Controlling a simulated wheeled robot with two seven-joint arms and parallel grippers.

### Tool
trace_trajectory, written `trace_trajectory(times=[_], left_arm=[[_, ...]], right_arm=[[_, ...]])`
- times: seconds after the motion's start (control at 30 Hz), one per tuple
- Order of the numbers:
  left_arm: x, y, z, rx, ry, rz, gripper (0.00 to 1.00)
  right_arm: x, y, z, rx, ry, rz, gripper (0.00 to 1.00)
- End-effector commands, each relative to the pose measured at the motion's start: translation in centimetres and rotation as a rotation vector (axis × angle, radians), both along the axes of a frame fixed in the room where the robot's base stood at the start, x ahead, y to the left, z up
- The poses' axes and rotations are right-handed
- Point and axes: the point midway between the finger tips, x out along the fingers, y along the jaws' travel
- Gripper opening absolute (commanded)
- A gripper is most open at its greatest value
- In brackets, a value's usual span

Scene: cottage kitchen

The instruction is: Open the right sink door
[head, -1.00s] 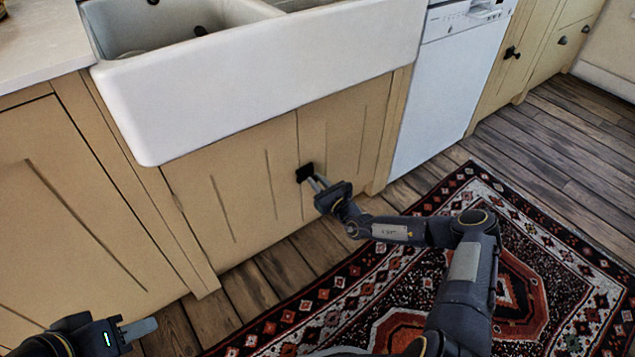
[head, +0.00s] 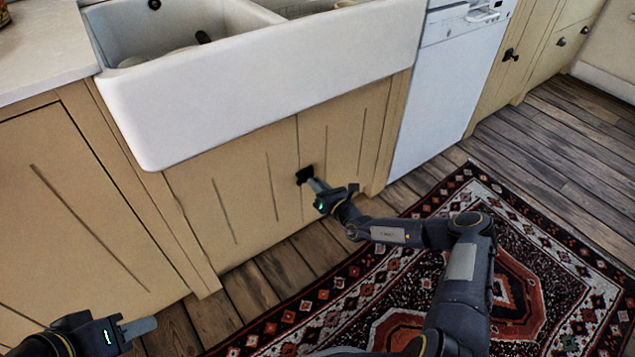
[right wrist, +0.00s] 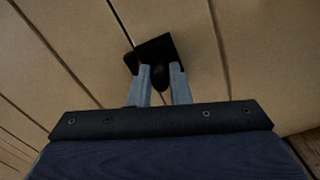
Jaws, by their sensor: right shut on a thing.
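The right sink door (head: 345,140) is a tan panel under the white sink, flush with the left sink door (head: 225,190). It also fills much of the right wrist view (right wrist: 265,60). A black handle (head: 304,174) sits by the seam between the doors; it shows in the right wrist view (right wrist: 153,52). My right gripper (head: 314,183) is shut on the handle's knob, its two grey fingers either side of it in the right wrist view (right wrist: 162,72). My left gripper (head: 148,327) is low at the left, away from the doors; its finger gap is hidden.
The white sink (head: 270,85) juts out above the doors. A white dishwasher (head: 450,85) stands to the right. A patterned rug (head: 390,285) covers the wooden floor in front, under my right arm. A tan cabinet (head: 70,200) is at the left.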

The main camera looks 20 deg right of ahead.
Motion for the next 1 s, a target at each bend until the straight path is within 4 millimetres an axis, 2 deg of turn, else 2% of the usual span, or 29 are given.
trace_trajectory(times=[0.37, 1.0], left_arm=[[0.0, 0.0, 0.93, 0.0, 0.0, 0.0, 0.36], [0.0, 0.0, 0.51, 0.0, 0.0, 0.0, 0.36]], right_arm=[[0.03, -0.09, -0.03, 0.337, 0.123, 0.0, 0.0], [0.05, -0.24, -0.35, 0.882, 0.321, -0.001, 0.0]])
